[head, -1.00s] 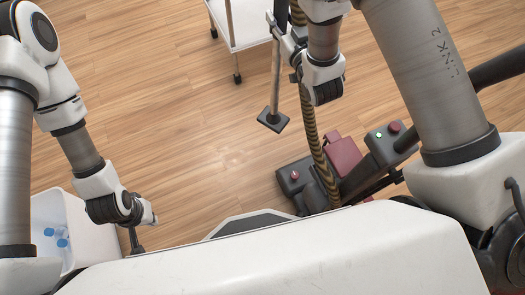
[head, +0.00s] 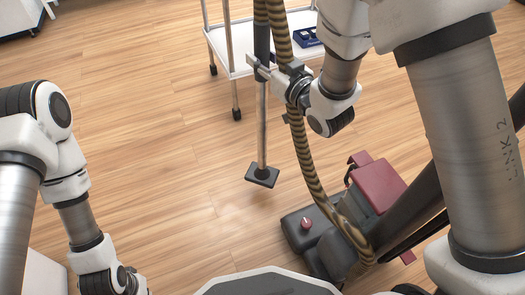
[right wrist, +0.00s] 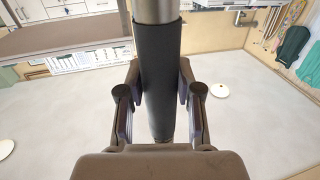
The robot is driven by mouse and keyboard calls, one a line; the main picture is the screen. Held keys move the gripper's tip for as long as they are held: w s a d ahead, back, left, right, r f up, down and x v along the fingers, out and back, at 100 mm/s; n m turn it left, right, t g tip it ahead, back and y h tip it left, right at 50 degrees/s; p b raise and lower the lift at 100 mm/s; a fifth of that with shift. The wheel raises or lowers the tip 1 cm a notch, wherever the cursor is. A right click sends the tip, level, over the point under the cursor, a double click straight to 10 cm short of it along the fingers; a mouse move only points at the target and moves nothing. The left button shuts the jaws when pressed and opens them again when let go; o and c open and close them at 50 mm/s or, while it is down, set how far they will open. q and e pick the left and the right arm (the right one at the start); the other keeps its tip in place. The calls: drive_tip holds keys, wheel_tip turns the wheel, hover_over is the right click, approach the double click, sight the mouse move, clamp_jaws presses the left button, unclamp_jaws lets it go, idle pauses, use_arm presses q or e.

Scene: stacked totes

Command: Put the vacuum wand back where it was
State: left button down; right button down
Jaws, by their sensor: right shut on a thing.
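The vacuum wand (head: 262,120) is a thin metal tube with a dark grip sleeve and a flat dark foot (head: 262,176). It hangs nearly upright in the head view. I cannot tell whether the foot touches the floor. My right gripper (head: 258,68) is shut around the wand's sleeve. In the right wrist view the dark sleeve (right wrist: 160,65) stands between the two fingers of the gripper (right wrist: 160,108). The striped hose (head: 305,160) runs down beside the wand to the vacuum body (head: 312,232), dark with a red top, at the lower right. My left gripper is cut off below the picture.
A white cart (head: 237,62) stands just behind the wand, with a blue item (head: 306,37) on its shelf. A pale tote edge (head: 45,272) shows at the lower left. The wooden floor (head: 150,130) left of the wand is clear.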

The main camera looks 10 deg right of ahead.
sight(266, 96)
wheel_tip(266, 96, down, 10)
drive_tip(key=b, duration=0.6)
drive_tip(key=shift+r, duration=0.15)
drive_tip(key=c, duration=0.8)
unclamp_jaws()
drive_tip(key=shift+o, duration=0.2)
